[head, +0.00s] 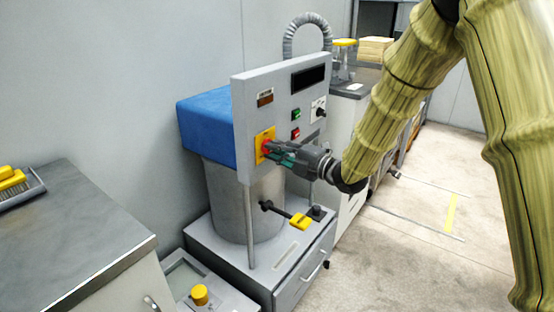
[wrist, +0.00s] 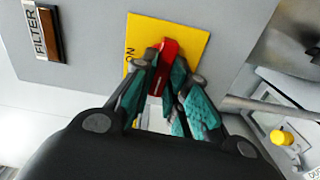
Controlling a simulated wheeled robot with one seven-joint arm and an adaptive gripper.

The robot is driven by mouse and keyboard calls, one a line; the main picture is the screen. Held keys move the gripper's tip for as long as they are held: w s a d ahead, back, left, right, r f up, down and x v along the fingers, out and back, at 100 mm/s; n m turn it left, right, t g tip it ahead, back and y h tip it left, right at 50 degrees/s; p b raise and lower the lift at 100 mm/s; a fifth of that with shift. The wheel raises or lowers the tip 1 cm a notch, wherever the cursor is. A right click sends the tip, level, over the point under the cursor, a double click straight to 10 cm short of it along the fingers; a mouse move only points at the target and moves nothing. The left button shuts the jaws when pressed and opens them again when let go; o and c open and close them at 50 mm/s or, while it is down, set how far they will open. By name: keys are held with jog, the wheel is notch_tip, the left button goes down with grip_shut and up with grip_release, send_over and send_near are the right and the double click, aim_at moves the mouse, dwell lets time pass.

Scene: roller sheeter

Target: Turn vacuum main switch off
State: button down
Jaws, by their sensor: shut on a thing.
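The vacuum main switch is a red rotary handle (head: 267,146) on a yellow plate (head: 259,151), low on the left of the grey control panel (head: 246,110). In the wrist view the red handle (wrist: 162,68) stands out from the yellow plate (wrist: 190,38), which carries the letters "ON" at its left edge. My gripper (head: 275,153) is at the panel, and its teal-padded fingers (wrist: 165,85) are shut on the red handle from both sides. The handle is slightly tilted in the wrist view. Its lower part and much of the plate are hidden by the fingers.
Green (head: 297,114) and red (head: 295,133) buttons and a dark display (head: 307,77) are close by on the panel. A FILTER label (wrist: 43,35) is left of the plate. A yellow-handled lever (head: 300,221) sits below. Floor at right is clear.

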jog(key=shift+n+b, duration=0.4)
jog(key=shift+n, duration=0.1)
jog(key=c, duration=1.4)
grip_release()
jog(key=v, duration=1.2)
